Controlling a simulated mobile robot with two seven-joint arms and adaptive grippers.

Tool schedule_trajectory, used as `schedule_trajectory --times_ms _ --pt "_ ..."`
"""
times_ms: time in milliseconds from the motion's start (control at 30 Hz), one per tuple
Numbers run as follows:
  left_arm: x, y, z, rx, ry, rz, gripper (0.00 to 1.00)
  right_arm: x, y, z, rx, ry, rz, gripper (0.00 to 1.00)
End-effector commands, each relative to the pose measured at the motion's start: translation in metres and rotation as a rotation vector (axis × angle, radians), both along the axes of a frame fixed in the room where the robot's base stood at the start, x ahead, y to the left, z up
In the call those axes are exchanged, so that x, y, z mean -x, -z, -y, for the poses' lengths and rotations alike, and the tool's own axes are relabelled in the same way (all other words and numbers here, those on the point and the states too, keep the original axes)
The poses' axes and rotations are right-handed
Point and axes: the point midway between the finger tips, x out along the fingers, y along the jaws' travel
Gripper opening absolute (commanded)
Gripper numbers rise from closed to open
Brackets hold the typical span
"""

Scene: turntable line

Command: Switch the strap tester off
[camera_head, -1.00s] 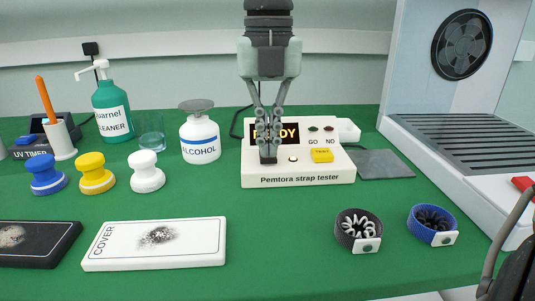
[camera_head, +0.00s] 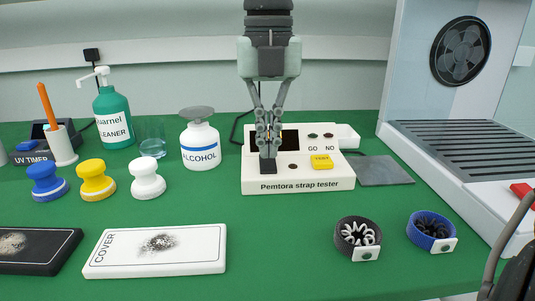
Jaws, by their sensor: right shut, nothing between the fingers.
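The Pemtora strap tester (camera_head: 343,176) is a white box on the green mat, with a yellow TEST button (camera_head: 321,161) and GO and NO lamps at its upper right. Its display (camera_head: 290,138) is dark, and the small round lamp (camera_head: 293,166) on its front is dark. My right gripper (camera_head: 268,155) points down over the tester's left part, shut and empty. Its fingertips are at the black switch (camera_head: 268,168), touching it or just above, and hide part of it and of the display.
An alcohol dispenser (camera_head: 200,148) stands left of the tester, and a grey plate (camera_head: 382,171) lies to its right. Two wrist straps, black (camera_head: 345,243) and blue (camera_head: 417,236), lie in front. A fan unit (camera_head: 462,135) stands at right. The mat before the tester is clear.

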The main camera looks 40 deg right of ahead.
Motion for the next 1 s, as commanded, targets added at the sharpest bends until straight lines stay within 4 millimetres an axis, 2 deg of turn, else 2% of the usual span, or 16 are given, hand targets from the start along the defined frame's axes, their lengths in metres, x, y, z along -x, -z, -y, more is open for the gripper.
schedule_trajectory --times_ms 33,567,1000 --pt "0.000 -0.006 0.000 0.000 0.000 0.000 0.70 0.000 -0.008 0.000 0.001 0.000 0.001 0.00" --pt "0.000 -0.033 0.000 0.000 0.000 0.000 0.70 0.000 -0.049 0.000 -0.001 0.001 0.001 0.00" --pt "0.000 -0.033 0.000 0.000 0.000 0.000 0.70 0.000 -0.050 0.000 -0.001 0.000 -0.001 0.00"
